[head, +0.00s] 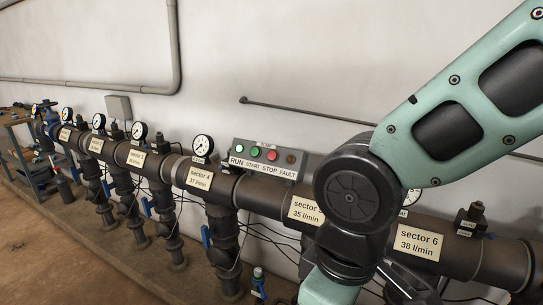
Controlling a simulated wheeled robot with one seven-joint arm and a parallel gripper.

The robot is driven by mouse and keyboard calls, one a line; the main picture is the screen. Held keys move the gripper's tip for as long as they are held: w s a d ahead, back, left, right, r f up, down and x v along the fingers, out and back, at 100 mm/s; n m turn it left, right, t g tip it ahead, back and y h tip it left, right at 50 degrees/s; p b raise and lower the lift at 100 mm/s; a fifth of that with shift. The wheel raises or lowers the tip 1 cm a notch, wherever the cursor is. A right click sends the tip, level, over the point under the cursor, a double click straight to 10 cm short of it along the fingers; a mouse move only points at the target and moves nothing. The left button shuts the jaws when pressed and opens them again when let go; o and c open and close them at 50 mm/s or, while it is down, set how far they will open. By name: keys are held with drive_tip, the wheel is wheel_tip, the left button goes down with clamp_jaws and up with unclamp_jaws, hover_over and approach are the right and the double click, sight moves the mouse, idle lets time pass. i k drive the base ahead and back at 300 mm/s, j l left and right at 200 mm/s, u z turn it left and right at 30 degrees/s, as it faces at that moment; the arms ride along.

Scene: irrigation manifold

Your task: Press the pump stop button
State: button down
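The pump control box (303,168) is a grey panel on the wall behind the main pipe. Its label strip reads RUN, START, STOP, FAULT. The red stop button (272,155) sits above the word STOP. The green start button (255,152) is left of it. A pale green run lamp (240,148) is at the far left and a dark brown fault lamp (290,159) at the right. My arm crosses the right of the view, its elbow right of the box, and runs out at the bottom edge. My gripper is not visible.
A thick dark main pipe (260,195) runs across below the box, with sector labels, gauges (202,145) and blue-handled valves (206,236). Thin cables hang beneath. A metal rack (28,155) stands far left. The wall above the box is clear except for a thin rod (300,111).

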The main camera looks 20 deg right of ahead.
sight(273, 155)
drive_tip(key=i+j, duration=0.25)
drive_tip(key=j, duration=0.2)
drive_tip(key=i+j, duration=0.3)
drive_tip(key=j, duration=0.15)
drive_tip(key=i+j, duration=0.25)
drive_tip(key=j, duration=0.2)
drive_tip(key=i+j+z, duration=0.15)
drive_tip(key=z, duration=1.7)
drive_tip(key=k+l, duration=0.05)
